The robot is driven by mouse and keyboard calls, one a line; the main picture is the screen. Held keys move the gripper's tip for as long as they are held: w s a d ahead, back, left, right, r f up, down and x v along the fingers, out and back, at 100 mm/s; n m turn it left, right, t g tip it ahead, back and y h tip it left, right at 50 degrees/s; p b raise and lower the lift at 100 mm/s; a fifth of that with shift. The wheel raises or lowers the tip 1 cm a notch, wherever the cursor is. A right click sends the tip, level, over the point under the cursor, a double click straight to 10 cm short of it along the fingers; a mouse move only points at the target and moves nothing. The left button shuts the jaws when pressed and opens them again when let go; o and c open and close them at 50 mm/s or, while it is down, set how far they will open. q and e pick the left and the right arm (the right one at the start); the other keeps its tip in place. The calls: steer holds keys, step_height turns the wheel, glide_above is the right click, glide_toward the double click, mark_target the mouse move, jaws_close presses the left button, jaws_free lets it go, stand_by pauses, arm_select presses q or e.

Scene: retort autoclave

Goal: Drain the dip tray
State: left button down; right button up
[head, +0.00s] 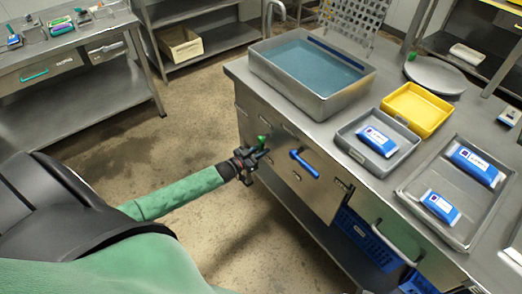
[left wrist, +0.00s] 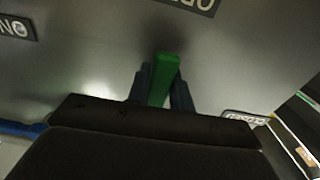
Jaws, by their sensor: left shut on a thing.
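The dip tray (head: 296,97) is a grey metal basin on the steel bench, with blue-green liquid (head: 305,66) inside. My left gripper (head: 262,151) is at the bench's front panel, below the tray. In the left wrist view, its two dark fingers stand on either side of a green lever (left wrist: 163,80) and are shut on it. The lever's green tip (head: 262,140) shows above the gripper in the head view. A blue handle (head: 304,163) is on the panel to the right of the gripper. My right gripper is not in view.
On the bench, a yellow tray (head: 443,113), a small grey tray (head: 350,145) with a blue-white pouch (head: 378,141) and a larger tray (head: 408,188) with two pouches stand right of the basin. Blue crates (head: 370,237) sit below. The floor left of the bench is clear.

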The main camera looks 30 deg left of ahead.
arm_select(q)
steer(key=c, duration=1.5)
jaws_free()
steer(key=shift+f, duration=0.1)
steer(key=shift+o, duration=1.3)
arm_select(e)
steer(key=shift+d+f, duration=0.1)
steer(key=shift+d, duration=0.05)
arm_select(q)
steer(key=b+v, duration=0.1)
steer(key=v, duration=0.7)
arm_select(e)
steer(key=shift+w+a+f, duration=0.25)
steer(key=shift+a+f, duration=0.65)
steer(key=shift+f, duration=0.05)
